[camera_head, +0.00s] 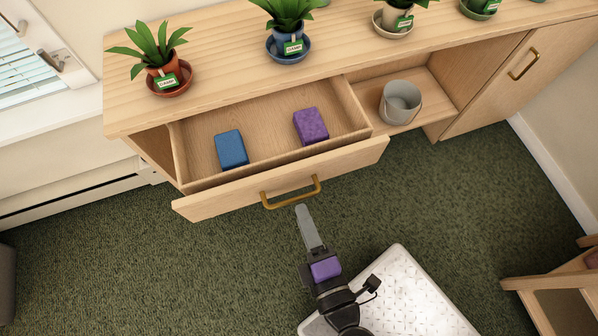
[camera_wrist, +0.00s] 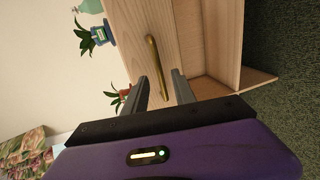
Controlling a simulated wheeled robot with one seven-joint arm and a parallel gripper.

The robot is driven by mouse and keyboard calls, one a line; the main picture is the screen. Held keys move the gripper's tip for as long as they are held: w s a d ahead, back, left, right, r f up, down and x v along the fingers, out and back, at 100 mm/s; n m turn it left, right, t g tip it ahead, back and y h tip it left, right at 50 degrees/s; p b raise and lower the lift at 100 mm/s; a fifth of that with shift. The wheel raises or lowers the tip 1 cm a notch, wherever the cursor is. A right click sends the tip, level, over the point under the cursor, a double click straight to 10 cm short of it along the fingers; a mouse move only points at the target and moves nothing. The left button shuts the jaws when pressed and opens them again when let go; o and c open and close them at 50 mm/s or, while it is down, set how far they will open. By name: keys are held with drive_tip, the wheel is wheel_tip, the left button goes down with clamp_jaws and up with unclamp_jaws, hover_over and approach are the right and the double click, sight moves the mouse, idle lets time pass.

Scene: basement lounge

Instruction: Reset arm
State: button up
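My gripper (camera_head: 301,210) points at the open drawer's front, just below the brass handle (camera_head: 291,196). In the wrist view my gripper (camera_wrist: 161,78) has its two grey fingers apart. The lower end of the brass handle (camera_wrist: 152,55) shows in the gap between them; I cannot tell whether it lies between the fingers or just beyond them. The drawer (camera_head: 283,183) is pulled out of the wooden cabinet. A blue block (camera_head: 231,149) lies in its left part and a purple block (camera_head: 311,126) in its right part.
Potted plants on saucers, such as the left one (camera_head: 160,68), stand on the cabinet top (camera_head: 225,50). A grey bucket (camera_head: 400,102) sits in the open shelf at right. Wooden furniture (camera_head: 550,287) stands at lower right. The green carpet (camera_head: 120,270) left of my arm is clear.

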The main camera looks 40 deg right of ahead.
drive_tip(key=shift+v, duration=1)
